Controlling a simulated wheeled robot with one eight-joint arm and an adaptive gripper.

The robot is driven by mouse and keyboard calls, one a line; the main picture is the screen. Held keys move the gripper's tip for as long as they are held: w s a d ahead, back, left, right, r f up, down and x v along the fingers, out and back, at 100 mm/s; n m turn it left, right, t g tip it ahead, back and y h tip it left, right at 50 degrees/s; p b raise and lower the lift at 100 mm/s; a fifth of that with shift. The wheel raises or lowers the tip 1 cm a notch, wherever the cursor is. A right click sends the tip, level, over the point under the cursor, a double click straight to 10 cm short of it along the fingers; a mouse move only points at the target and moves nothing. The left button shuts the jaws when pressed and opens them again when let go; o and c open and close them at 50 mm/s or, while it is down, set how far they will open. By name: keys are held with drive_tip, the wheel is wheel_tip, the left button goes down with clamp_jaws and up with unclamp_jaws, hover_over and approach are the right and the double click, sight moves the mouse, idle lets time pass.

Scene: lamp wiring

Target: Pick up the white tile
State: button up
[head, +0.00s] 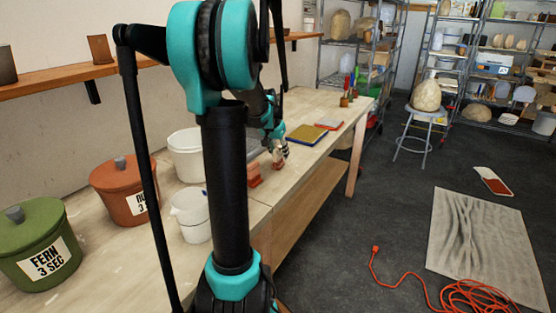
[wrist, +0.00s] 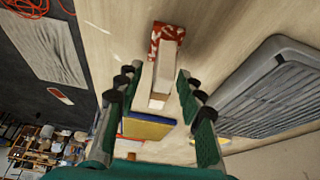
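In the wrist view a pale, whitish block-like tile (wrist: 166,68) lies between the fingers of my gripper (wrist: 157,80), with its end face towards the camera. A red-and-white patterned piece (wrist: 166,32) is directly at its far end; I cannot tell whether the two are one object. My gripper is open, with a visible gap on each side of the tile. In the head view my gripper (head: 281,150) is low over the workbench, and the tile is too small and partly hidden there to make out clearly.
A grey ribbed tray (wrist: 270,90) lies right of my gripper in the wrist view. A yellow-topped blue item (head: 306,135) and a red-edged one (head: 329,125) lie farther along the bench. A white jug (head: 191,216) and lidded buckets (head: 122,190) stand nearer. An orange cord (head: 470,296) lies on the floor.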

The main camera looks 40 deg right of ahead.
drive_tip(key=shift+x, duration=1)
clamp_jaws()
drive_tip(key=shift+r, duration=0.1)
